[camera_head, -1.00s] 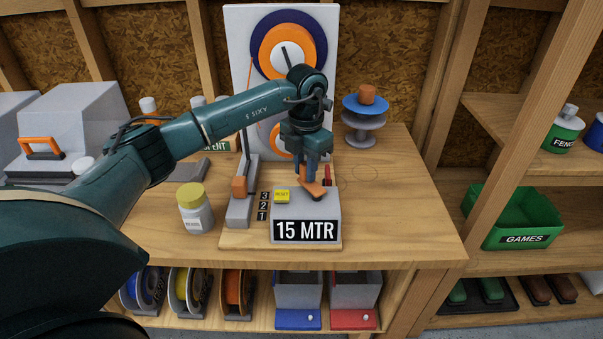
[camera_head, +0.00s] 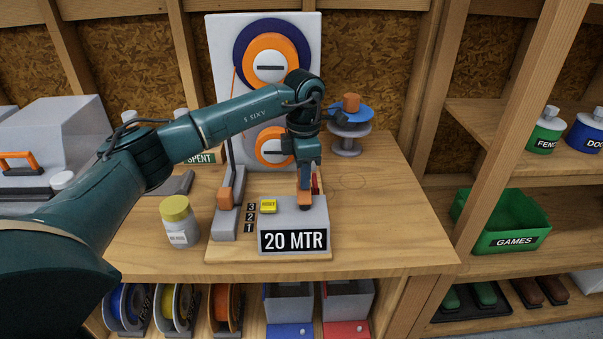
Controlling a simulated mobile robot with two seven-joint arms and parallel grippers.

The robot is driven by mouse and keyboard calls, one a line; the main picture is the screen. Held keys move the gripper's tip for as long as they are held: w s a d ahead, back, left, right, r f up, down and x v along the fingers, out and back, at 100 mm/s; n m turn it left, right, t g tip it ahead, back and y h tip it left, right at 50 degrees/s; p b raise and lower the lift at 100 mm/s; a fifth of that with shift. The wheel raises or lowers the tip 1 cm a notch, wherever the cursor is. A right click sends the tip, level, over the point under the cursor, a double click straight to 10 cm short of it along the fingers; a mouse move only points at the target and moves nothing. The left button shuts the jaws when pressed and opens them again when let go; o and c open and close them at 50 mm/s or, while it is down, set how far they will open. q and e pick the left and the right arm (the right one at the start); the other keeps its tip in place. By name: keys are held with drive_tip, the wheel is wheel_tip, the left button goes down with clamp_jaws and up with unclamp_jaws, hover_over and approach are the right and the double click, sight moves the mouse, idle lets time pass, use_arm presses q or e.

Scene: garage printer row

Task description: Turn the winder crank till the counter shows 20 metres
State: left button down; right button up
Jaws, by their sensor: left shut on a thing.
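The winder's counter (camera_head: 293,241) on the front of the grey box reads "20 MTR". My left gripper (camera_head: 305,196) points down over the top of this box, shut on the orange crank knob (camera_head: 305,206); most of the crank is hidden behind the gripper. A yellow button (camera_head: 268,206) is on the box top to the left. Behind stands the white winder panel (camera_head: 222,60) with an upper orange and dark blue spool (camera_head: 271,55) and a lower orange spool (camera_head: 267,146), partly hidden by my arm. My right gripper is not in view.
A grey lever (camera_head: 227,212) with an orange part and a 3-2-1 scale stands left of the box. A yellow-lidded jar (camera_head: 179,222) is further left. A blue and grey spool holder (camera_head: 350,122) stands behind right. The bench's right side (camera_head: 390,220) is clear.

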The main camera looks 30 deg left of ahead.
use_arm(q)
drive_tip(key=shift+r, duration=0.1)
idle(0.3)
drive_tip(key=c, duration=1.2)
unclamp_jaws()
wheel_tip(320, 180, up, 13)
drive_tip(key=b, duration=0.1)
